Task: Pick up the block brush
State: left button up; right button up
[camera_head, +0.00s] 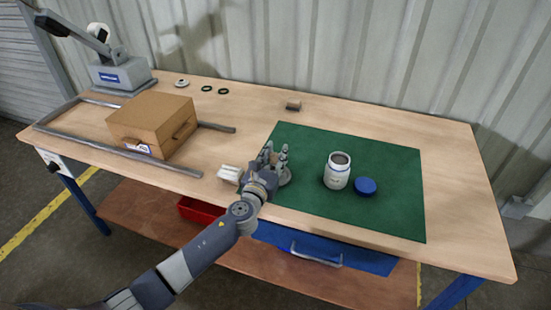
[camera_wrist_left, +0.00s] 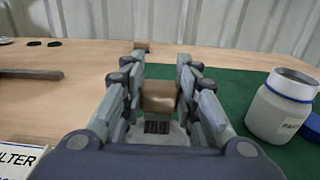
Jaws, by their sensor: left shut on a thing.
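The block brush (camera_wrist_left: 160,97) shows in the left wrist view as a brown wooden block between the fingers of my left gripper (camera_wrist_left: 160,92). The fingers are shut on its two sides. A dark ribbed patch shows just below the block; I cannot tell whether it is the bristles. In the head view my left gripper (camera_head: 273,158) is over the left edge of the green mat (camera_head: 390,160), and its fingers hide most of the brush. A pale round piece (camera_head: 285,178) lies under the gripper. My right gripper is not in view.
A white jar (camera_head: 337,172) and a blue lid (camera_head: 365,186) stand on the mat. A white labelled box (camera_head: 229,173) is close left of the gripper. A small brown block (camera_head: 293,105) lies behind the mat. A cardboard box (camera_head: 151,122) is further left. The table's right end is clear.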

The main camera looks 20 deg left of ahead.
pick_arm(q)
jog(key=s+d+r, duration=0.1)
jog(key=s+d, duration=0.1)
jog(key=s, duration=0.5)
jog(key=s+d+r, duration=0.1)
jog(key=s+d, duration=0.2)
jog(key=s, duration=0.5)
jog(key=shift+d, duration=0.15)
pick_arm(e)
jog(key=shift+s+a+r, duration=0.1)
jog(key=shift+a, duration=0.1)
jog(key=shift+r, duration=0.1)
